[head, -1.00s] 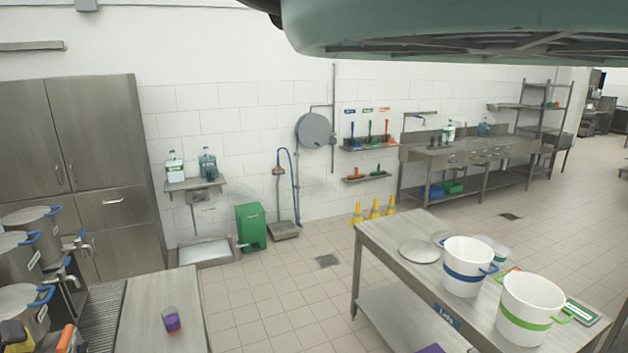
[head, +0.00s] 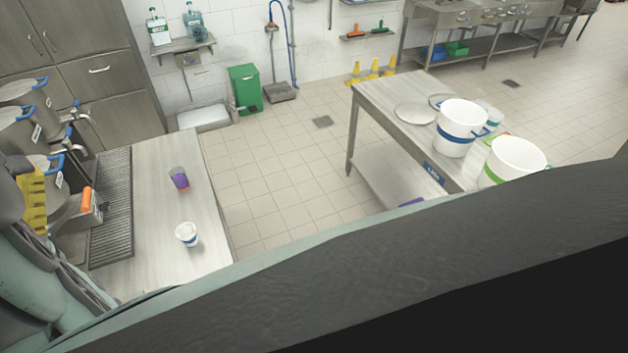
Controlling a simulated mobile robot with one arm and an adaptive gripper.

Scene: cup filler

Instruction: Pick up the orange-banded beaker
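A small beaker (head: 179,178) stands upright on the left steel bench (head: 150,160) in the head view. It has a clear greyish top, purple lower down and a thin orange-red patch near its base. It appears to be the orange-banded beaker, but it is small in the picture. My gripper is not in view. Parts of my own body fill the lower edge and lower left of the view.
Steel urns (head: 52,188) with blue handles stand left of a drain grate (head: 112,205). A yellow item (head: 33,205) and an orange-topped item (head: 87,200) are near them. A second table (head: 375,97) at right holds white buckets (head: 463,128). Tiled floor (head: 270,160) between is clear.

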